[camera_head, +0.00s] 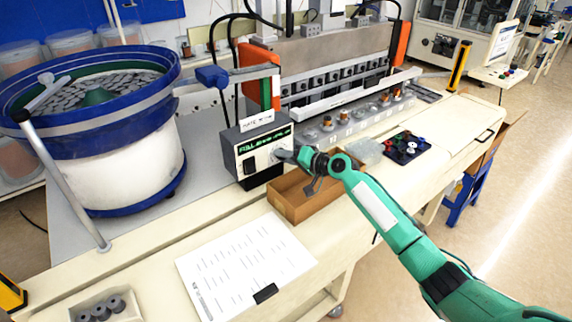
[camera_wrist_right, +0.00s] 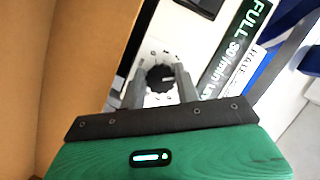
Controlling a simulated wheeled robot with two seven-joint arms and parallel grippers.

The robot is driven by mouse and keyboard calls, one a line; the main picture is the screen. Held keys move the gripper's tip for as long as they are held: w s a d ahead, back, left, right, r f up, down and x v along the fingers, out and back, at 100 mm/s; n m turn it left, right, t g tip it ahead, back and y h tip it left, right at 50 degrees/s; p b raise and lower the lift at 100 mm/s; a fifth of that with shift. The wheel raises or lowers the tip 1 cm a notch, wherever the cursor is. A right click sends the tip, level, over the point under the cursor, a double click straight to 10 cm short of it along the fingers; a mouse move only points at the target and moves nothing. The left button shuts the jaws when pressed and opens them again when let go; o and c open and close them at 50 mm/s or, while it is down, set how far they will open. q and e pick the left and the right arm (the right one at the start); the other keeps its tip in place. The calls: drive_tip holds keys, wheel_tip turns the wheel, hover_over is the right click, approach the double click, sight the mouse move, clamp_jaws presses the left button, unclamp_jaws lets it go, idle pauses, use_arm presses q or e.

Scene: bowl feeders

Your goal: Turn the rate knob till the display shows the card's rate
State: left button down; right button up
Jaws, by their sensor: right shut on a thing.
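The feeder control box (camera_head: 258,150) stands beside the bowl, with a dark display (camera_head: 262,141) in green characters on its front. In the right wrist view the display (camera_wrist_right: 237,48) reads "FULL" and a per-minute figure that looks like 80 or 60; the end is cut off. My right gripper (camera_head: 280,155) is at the box's front, its fingers shut on the black rate knob (camera_wrist_right: 160,78), one on each side. The knob is mostly hidden in the head view. A white printed sheet (camera_head: 245,265) lies on the table; its text is too small to read. My left gripper is not in view.
A blue-rimmed bowl feeder (camera_head: 130,150) stands at left. An open brown box (camera_head: 290,203) lies under my right gripper. A black tray with coloured parts (camera_head: 405,147) and a bin of grey parts (camera_head: 105,308) are on the table.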

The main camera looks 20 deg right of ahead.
use_arm(q)
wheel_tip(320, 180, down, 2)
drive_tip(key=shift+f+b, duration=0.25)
drive_tip(key=shift+b, duration=0.5)
use_arm(e)
drive_tip(key=shift+m+y, duration=0.3)
drive_tip(key=shift+m, duration=0.3)
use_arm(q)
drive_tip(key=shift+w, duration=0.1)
use_arm(e)
drive_tip(key=o, duration=1)
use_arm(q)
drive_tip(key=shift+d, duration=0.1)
